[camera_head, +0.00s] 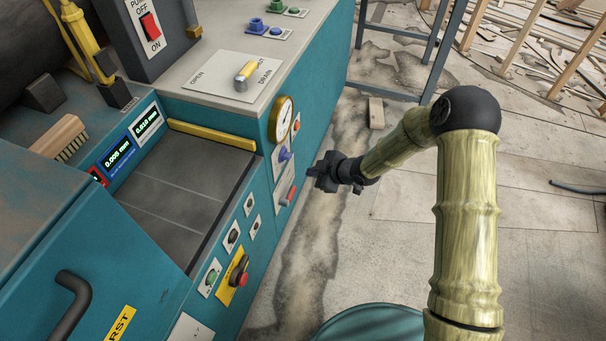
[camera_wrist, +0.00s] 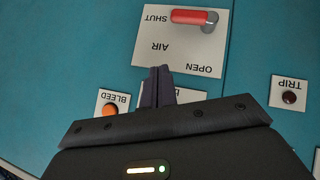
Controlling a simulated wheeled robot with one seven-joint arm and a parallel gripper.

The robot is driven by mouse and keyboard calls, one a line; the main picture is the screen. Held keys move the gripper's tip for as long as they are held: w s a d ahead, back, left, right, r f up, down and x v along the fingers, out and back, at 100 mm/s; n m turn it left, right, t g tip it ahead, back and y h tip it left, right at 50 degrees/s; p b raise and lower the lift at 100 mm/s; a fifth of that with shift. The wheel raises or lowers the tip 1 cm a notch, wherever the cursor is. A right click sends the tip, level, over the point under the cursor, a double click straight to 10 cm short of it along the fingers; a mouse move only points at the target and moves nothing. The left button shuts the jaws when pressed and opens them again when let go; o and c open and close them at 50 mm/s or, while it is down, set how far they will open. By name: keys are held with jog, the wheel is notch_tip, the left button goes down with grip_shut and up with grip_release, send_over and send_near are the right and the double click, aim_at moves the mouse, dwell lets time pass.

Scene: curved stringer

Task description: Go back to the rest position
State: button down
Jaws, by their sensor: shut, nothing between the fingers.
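My gripper (camera_head: 326,172) is at the end of my bamboo-textured arm, in front of the teal machine's front panel in the head view. In the wrist view its dark fingers (camera_wrist: 157,88) are together, with nothing between them. Their tips overlap the lower edge of a white AIR plate (camera_wrist: 180,50) marked SHUT and OPEN. The red AIR lever (camera_wrist: 188,17) lies on the SHUT side of the picture, apart from the fingers. A plate under the fingers is mostly hidden. I cannot tell whether the fingertips touch the panel.
The teal machine (camera_head: 262,190) fills the left, with a round gauge (camera_head: 281,118), several knobs and a red button (camera_head: 241,279). An orange BLEED button (camera_wrist: 110,109) and a dark TRIP button (camera_wrist: 290,97) flank my gripper. A teal round top (camera_head: 370,325) stands at the bottom. The floor at right is mostly open.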

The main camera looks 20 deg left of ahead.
jog(key=d+r+m+t+h, duration=0.1)
jog(key=d+r+m+h, duration=0.35)
jog(key=d, duration=0.65)
jog(key=d+r+m+t+h, duration=0.15)
jog(key=d+r+m, duration=0.45)
jog(key=d, duration=0.6)
jog(key=s+d+r+m+g+h, duration=0.1)
jog(key=s+d+r+m+h, duration=0.1)
jog(key=s+d+r+m, duration=0.45)
jog(key=s+d+r+m+g+h, duration=0.1)
jog(key=s+d+r+m, duration=0.2)
jog(key=s+d, duration=0.55)
jog(key=w+p+v, duration=0.2)
jog(key=p+v, duration=0.9)
jog(key=w+r+p+v, duration=0.1)
jog(key=w+p+v, duration=0.1)
jog(key=p+v, duration=0.9)
jog(key=shift+w+a+r+m+p, duration=0.3)
jog(key=shift+w+a+p, duration=0.1)
jog(key=shift+a+p, duration=0.35)
jog(key=shift+a+f+g, duration=0.1)
jog(key=shift+g, duration=0.15)
